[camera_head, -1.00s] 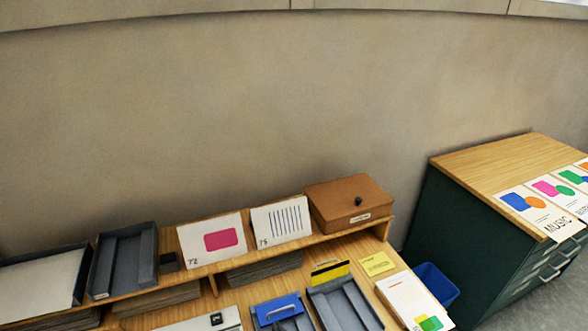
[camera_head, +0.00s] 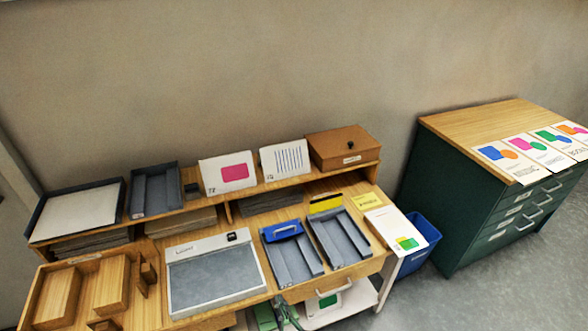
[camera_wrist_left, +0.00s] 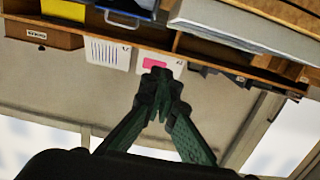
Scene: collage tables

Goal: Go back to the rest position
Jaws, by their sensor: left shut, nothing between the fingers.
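My left gripper (camera_head: 284,305) shows at the bottom of the head view, dark green, just in front of the wooden desk's front edge and below the two narrow grey trays. In the left wrist view its fingers (camera_wrist_left: 160,78) meet at the tips and hold nothing. The wrist view shows the desk upside down, with the card with a pink shape (camera_wrist_left: 151,62) behind the fingertips. My right gripper is in neither view.
The desk carries a grey light panel (camera_head: 215,278), a blue-clipped tray (camera_head: 293,262), and a brown box (camera_head: 342,150) on its shelf. A blue bin (camera_head: 418,245) stands between the desk and a green drawer cabinet (camera_head: 470,215). Grey floor is open at right.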

